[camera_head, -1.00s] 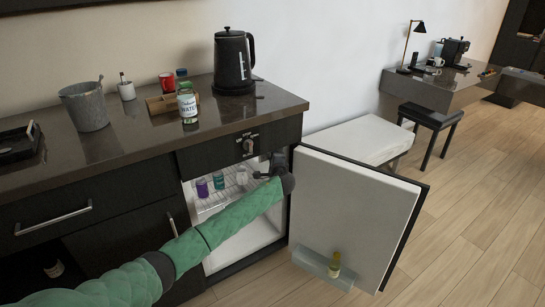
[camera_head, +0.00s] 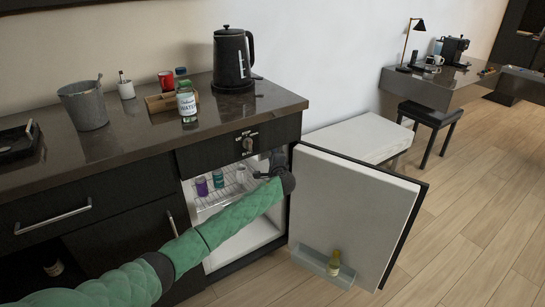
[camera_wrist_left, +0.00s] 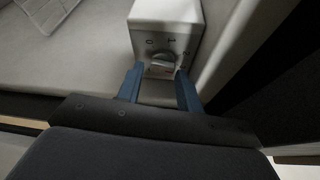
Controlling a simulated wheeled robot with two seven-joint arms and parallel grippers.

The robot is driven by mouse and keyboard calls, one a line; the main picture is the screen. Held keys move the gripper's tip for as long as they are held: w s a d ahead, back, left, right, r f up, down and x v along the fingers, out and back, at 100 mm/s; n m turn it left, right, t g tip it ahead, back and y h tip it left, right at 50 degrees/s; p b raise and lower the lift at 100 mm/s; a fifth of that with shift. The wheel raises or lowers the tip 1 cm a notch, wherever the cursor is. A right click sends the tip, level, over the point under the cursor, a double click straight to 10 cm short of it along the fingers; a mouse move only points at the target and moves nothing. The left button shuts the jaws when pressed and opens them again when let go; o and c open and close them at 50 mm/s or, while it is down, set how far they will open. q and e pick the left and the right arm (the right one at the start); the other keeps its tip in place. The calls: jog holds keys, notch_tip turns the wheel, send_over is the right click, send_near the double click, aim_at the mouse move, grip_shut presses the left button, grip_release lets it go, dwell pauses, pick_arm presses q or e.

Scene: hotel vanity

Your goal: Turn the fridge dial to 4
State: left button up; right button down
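The fridge dial (camera_wrist_left: 162,63) is a small pale knob on the front of a white box (camera_wrist_left: 166,20) inside the fridge, seen in the left wrist view. A small gap shows beside the knob; contact cannot be made out. In the head view my left gripper (camera_head: 265,171) is inside the upper right of the open fridge (camera_head: 245,238), where the dial is hidden. My right gripper is not in view.
The fridge door (camera_head: 352,212) stands open to the right, with a bottle (camera_head: 334,263) in its shelf. Small containers (camera_head: 202,187) stand on the wire rack left of my gripper. The counter (camera_head: 115,143) above holds a kettle (camera_head: 232,60), a bucket and bottles.

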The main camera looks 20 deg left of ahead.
pick_arm(q)
jog(key=v, duration=0.7)
jog(key=shift+s+f, duration=0.1)
jog(key=shift+c, duration=0.2)
